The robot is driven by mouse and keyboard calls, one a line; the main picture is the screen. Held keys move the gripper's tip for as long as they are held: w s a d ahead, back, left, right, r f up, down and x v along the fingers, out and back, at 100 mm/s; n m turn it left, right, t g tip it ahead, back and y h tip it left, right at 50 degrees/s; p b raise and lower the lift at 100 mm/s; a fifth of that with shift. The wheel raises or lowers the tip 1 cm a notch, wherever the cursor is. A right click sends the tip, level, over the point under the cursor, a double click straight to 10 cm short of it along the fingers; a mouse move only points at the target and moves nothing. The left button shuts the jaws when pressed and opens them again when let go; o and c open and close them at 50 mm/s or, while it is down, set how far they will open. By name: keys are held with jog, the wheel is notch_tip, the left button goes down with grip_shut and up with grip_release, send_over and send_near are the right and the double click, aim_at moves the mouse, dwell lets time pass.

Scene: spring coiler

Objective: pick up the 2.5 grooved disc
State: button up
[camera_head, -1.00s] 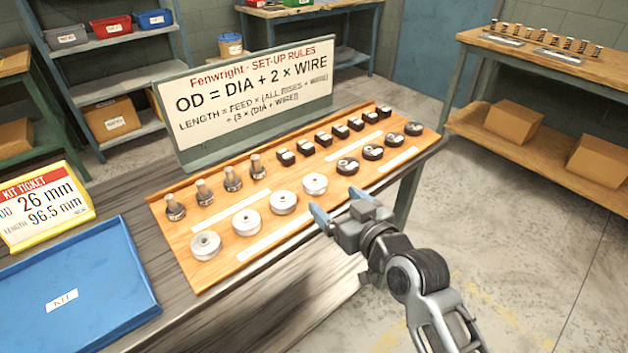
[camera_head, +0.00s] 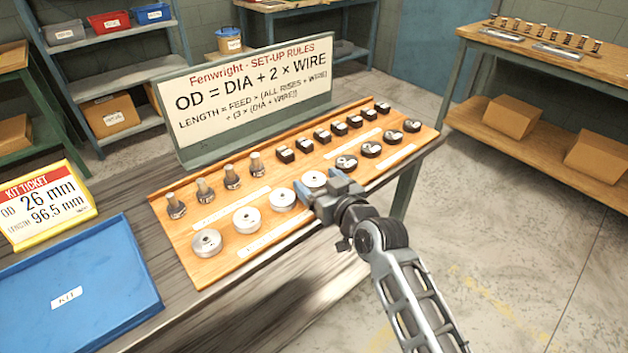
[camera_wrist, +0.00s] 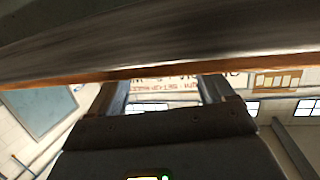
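Several silver discs stand in a row along the front of the wooden board (camera_head: 180,262); the left ones are a first disc (camera_head: 207,243), a second (camera_head: 246,220) and a third (camera_head: 282,199). The rightmost silver disc (camera_head: 313,179) is partly hidden by my gripper (camera_head: 319,183). Size markings are too small to read, so I cannot tell which disc is the 2.5. My gripper is at the board's front edge, its fingers apart near that rightmost disc. In the wrist view the fingers (camera_wrist: 164,90) are spread, with no disc visible between them.
Black discs (camera_head: 371,150), black blocks (camera_head: 322,136) and dark pegs (camera_head: 203,191) share the board. A rules sign (camera_head: 250,95) stands behind. A blue kit tray (camera_head: 110,270) and a yellow kit ticket (camera_head: 45,205) are at the left.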

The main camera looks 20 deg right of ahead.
jog(key=c, duration=1.2)
jog(key=shift+c, duration=0.2)
jog(key=shift+r, duration=0.15)
